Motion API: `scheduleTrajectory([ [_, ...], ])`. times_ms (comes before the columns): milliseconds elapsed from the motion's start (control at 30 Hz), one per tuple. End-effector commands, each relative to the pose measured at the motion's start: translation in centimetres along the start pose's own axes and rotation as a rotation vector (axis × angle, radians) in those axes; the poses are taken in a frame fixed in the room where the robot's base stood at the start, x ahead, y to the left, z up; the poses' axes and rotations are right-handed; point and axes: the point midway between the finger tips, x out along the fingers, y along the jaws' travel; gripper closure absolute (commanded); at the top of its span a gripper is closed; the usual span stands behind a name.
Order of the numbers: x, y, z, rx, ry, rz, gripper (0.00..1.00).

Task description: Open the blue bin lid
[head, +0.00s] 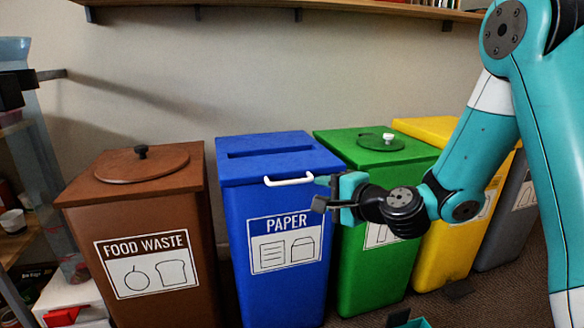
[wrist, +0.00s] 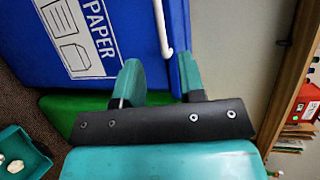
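The blue bin (head: 275,245) carries a PAPER label and stands upright between the brown and green bins. Its blue lid (head: 270,167) is closed, with a slot along the top. A white bar handle (head: 289,181) runs along the lid's front edge; it also shows in the wrist view (wrist: 160,27). My gripper (head: 321,192) is open and empty at the handle's right end. In the wrist view, the end of the handle lies in line with the gap between my two teal fingers (wrist: 158,65). I cannot tell whether they touch it.
The brown FOOD WASTE bin (head: 145,225) stands left, the green bin (head: 375,262) and yellow bin (head: 430,240) right, with a grey bin (head: 508,225) beyond. A shelf (head: 340,8) hangs above. A teal container (wrist: 20,155) lies low on the floor.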

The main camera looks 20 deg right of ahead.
Motion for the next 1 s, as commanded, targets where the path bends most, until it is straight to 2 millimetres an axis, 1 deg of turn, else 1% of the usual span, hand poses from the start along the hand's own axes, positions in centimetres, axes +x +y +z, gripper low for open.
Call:
scheduleTrajectory([
  [33, 1.1, -0.6, 0.2, 0.000, -0.005, 0.003, 0.64],
  [300, 7.1, -0.7, 0.2, -0.001, -0.005, 0.002, 0.64],
  [500, 10.2, -0.4, 0.2, -0.001, -0.003, 0.001, 0.64],
  [600, 11.0, -0.2, 0.2, 0.000, -0.003, 0.001, 0.64],
  [700, 11.4, -0.1, 0.1, -0.001, -0.002, 0.000, 0.64],
  [967, 11.5, 0.0, 0.1, 0.000, -0.001, 0.000, 0.64],
  [1000, 11.5, 0.0, 0.1, 0.000, -0.001, 0.000, 0.73],
])
